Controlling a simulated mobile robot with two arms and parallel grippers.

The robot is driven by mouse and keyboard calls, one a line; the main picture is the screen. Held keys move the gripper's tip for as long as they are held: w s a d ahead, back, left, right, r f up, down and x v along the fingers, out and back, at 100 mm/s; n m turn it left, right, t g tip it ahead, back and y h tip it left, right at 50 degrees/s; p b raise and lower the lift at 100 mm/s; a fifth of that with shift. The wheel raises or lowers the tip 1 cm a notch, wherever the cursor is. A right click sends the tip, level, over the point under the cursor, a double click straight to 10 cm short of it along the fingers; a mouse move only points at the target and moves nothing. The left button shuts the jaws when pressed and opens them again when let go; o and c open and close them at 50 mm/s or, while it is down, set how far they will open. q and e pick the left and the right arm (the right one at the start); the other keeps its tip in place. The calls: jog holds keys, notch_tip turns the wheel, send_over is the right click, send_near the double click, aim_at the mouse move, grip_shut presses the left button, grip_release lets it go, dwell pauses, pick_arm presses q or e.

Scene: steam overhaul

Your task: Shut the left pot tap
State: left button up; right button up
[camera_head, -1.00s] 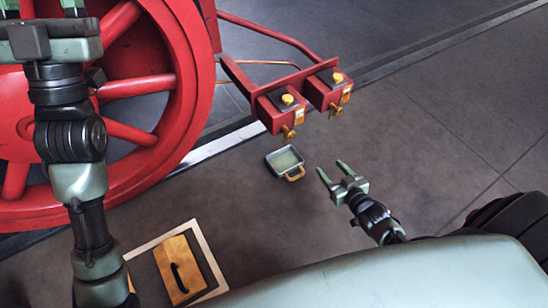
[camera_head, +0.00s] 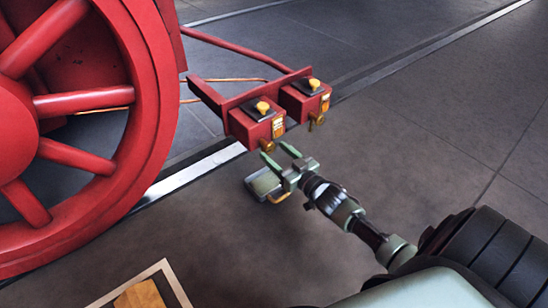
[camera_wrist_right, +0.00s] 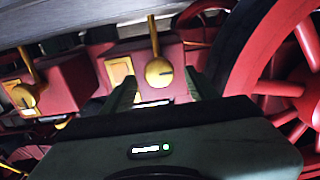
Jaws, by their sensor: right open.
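Two red box-shaped pots hang side by side on a red bracket. The left pot (camera_head: 252,128) has a small brass tap (camera_head: 267,145) at its lower front. The tap of the right pot (camera_head: 302,103) is also brass (camera_head: 317,122). My right gripper (camera_head: 275,151) is open, its fingertips close to the left pot's tap. In the right wrist view the left tap (camera_wrist_right: 158,72) shows between the open fingers (camera_wrist_right: 161,82), its lever pointing up in the picture. The right tap (camera_wrist_right: 25,95) is farther left there. I cannot tell whether the fingers touch the tap.
A large red spoked wheel (camera_head: 150,125) stands left of the pots. A metal rail (camera_head: 195,176) crosses the floor. A wooden-topped item (camera_head: 142,296) lies at bottom left. Floor to the right is clear.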

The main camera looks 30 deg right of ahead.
jog(key=shift+w, duration=0.6)
jog(key=shift+c, duration=0.3)
